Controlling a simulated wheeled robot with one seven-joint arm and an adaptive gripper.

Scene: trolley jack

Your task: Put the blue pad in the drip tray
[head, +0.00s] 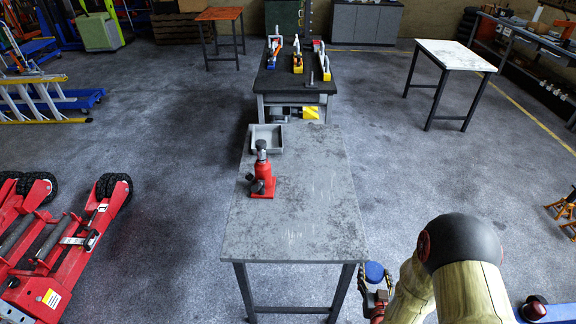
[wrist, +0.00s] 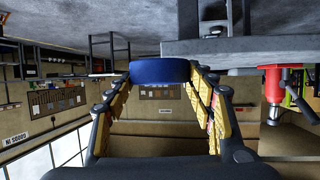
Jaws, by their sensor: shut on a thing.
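The blue pad (head: 374,271) is a round blue piece held in my gripper (head: 376,284), just off the right edge of the grey table near its front corner. In the wrist view the pad (wrist: 160,71) sits between the two fingertips, which are shut on its sides. The drip tray (head: 252,148) is a shallow grey open box at the far left corner of the table, well away from my gripper. It looks empty from here. I cannot make out the tray in the wrist view.
A red bottle jack (head: 262,182) stands on the table (head: 300,225) just in front of the tray. The table's right half is clear. A dark bench (head: 290,85) with several tools stands behind. Red trolley jacks (head: 75,235) lie on the floor at left.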

